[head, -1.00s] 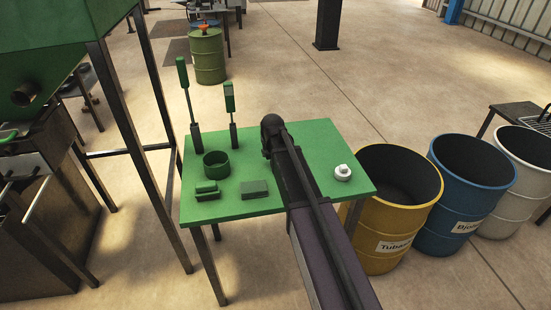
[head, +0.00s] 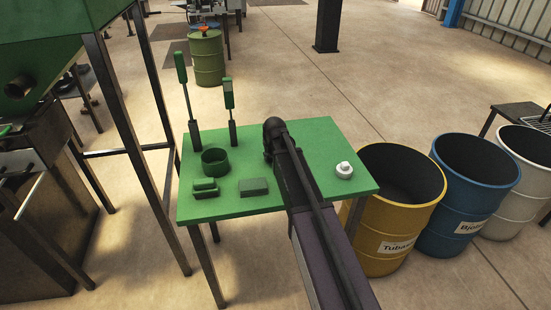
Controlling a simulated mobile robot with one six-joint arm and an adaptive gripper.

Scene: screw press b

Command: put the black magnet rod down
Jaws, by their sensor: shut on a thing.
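My dark arm reaches from the bottom edge over the green table (head: 318,140) in the head view. Its black bent joint is above the middle of the table. My gripper does not show; the arm seems to hide it. I cannot make out a black magnet rod, and whether my gripper holds it does not show. Two upright tools with green upper parts and dark bases, a left one (head: 181,68) and a right one (head: 229,94), stand at the table's back left.
A white knob-like piece (head: 344,170) is at right. Yellow (head: 391,232), blue (head: 456,207) and white (head: 515,205) barrels stand right of it.

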